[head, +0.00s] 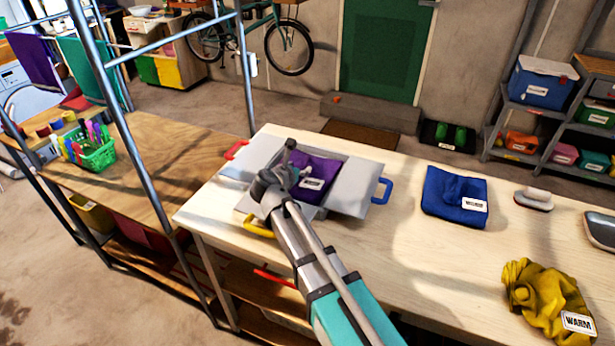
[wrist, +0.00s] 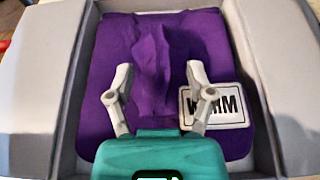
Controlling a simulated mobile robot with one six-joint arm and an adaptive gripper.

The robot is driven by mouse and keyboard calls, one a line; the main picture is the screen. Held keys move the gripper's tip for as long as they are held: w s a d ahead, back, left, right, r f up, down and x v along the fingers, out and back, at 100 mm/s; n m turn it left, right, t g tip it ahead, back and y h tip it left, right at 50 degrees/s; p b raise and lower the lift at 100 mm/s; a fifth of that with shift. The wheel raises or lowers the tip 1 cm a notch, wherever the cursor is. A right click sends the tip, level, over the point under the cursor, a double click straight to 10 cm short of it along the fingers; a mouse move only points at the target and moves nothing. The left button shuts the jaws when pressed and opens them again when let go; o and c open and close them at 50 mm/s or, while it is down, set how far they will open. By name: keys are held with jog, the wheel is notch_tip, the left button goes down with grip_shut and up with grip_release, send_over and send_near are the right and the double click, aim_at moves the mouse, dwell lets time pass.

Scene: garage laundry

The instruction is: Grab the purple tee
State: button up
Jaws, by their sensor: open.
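The purple tee (head: 322,168) lies folded in a grey open box on the light wooden table. In the wrist view the tee (wrist: 112,45) fills the box floor, with a raised fold up its middle and a white label (wrist: 213,105) at its right, partly behind a finger. My gripper (head: 290,168) is over the box and covers part of the tee in the head view. In the wrist view my gripper (wrist: 160,78) is open and empty, its fingers on either side of the raised fold. I cannot tell whether the fingertips touch the cloth.
The box has spread grey flaps (head: 348,188) and red, yellow (head: 258,227) and blue (head: 383,190) handles. A folded blue cloth (head: 445,190), a brush (head: 534,198) and a crumpled yellow cloth (head: 545,300) lie to the right. A metal frame (head: 140,150) stands left. Table space between box and blue cloth is clear.

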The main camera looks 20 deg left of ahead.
jog(key=shift+x, duration=1.15)
jog(key=shift+c, duration=0.2)
grip_shut()
